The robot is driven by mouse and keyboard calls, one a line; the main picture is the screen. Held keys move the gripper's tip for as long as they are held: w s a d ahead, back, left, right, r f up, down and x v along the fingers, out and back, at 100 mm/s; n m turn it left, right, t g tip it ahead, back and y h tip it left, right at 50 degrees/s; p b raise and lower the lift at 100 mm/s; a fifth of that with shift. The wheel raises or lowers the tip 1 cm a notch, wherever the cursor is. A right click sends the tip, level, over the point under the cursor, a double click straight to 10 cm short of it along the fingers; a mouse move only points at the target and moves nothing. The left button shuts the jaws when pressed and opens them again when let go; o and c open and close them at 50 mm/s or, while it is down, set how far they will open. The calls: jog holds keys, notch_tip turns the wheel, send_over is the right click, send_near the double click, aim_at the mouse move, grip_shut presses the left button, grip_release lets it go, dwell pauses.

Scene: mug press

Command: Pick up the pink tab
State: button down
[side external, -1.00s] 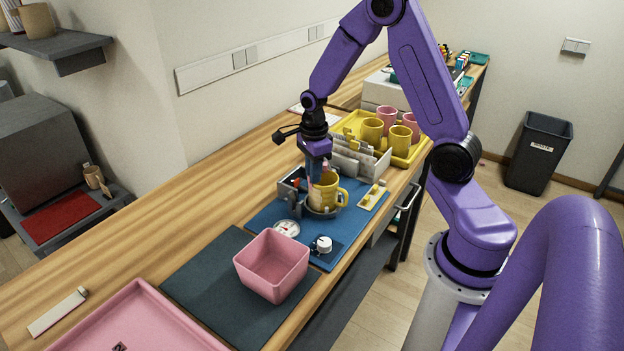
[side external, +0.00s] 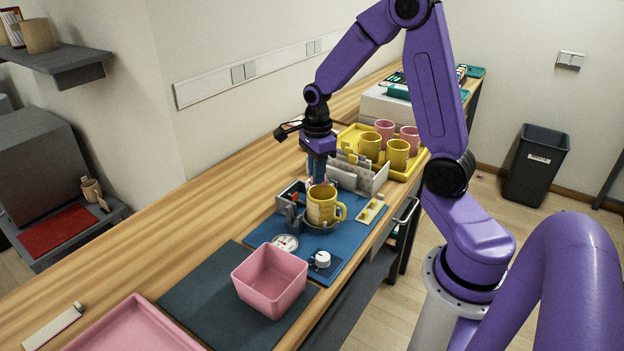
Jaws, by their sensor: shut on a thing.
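My gripper (side external: 317,181) points down behind the yellow mug (side external: 321,205), in front of the light rack. It is shut on the pink tab (side external: 319,181), of which only a small pinkish bit shows at the fingertips. The fingers are small in this view, and their lower ends are partly hidden. The yellow mug stands upright in the round press on the blue mat (side external: 340,240), its handle to the right.
A light rack (side external: 358,178) holding upright tabs stands close behind my gripper. A grey bin (side external: 291,196) with small parts, a dial (side external: 286,243) and a white knob (side external: 322,259) sit around the mug. A yellow tray (side external: 408,172) with several mugs and a pink box (side external: 270,280) flank the mat.

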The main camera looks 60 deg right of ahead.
jog(key=s+a+r, duration=0.3)
jog(key=s+r, duration=0.4)
jog(key=s, duration=0.4)
jog(key=shift+s+a+r, duration=0.15)
jog(key=shift+s+r, duration=0.15)
